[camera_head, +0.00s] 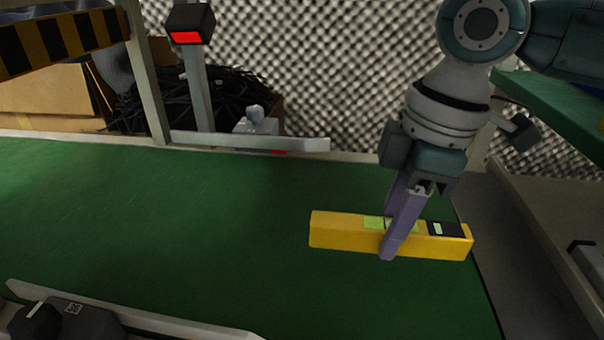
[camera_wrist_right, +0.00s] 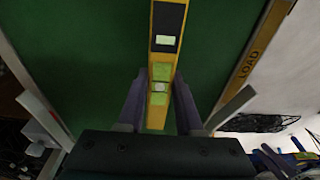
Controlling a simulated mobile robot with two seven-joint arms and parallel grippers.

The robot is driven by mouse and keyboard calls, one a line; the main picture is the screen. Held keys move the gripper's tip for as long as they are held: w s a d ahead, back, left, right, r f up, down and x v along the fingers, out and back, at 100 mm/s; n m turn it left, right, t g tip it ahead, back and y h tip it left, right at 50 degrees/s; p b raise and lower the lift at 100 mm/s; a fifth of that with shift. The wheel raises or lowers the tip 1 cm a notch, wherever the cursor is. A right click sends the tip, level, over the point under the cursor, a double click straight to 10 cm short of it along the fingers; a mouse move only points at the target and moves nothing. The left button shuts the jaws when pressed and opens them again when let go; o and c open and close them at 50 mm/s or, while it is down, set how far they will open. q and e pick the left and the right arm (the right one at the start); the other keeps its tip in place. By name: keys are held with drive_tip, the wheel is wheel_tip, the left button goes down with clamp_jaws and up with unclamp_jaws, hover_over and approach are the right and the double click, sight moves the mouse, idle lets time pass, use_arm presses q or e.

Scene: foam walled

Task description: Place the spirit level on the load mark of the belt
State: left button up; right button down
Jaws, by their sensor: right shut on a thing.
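The yellow spirit level (camera_head: 345,232) has green-yellow vial windows and a black panel near its right end. The right wrist view shows the level (camera_wrist_right: 167,20) between the two fingers (camera_wrist_right: 158,105). I cannot tell whether the level touches the belt. A yellow strip lettered LOAD (camera_wrist_right: 248,66) runs beside the belt in the right wrist view, apart from the level. My left gripper is out of view.
A pale guide rail (camera_head: 250,142) lines the belt's back side, and another rail (camera_head: 150,318) its front left. A post with a red-lit black box (camera_head: 190,24) stands behind. A striped black-and-yellow bar (camera_head: 60,40) spans the upper left. The belt's middle is clear.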

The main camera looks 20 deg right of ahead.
wheel_tip(320, 180, down, 4)
drive_tip(key=shift+f+b, duration=0.1)
drive_tip(key=shift+b, duration=1.15)
drive_tip(key=c, duration=0.6)
unclamp_jaws()
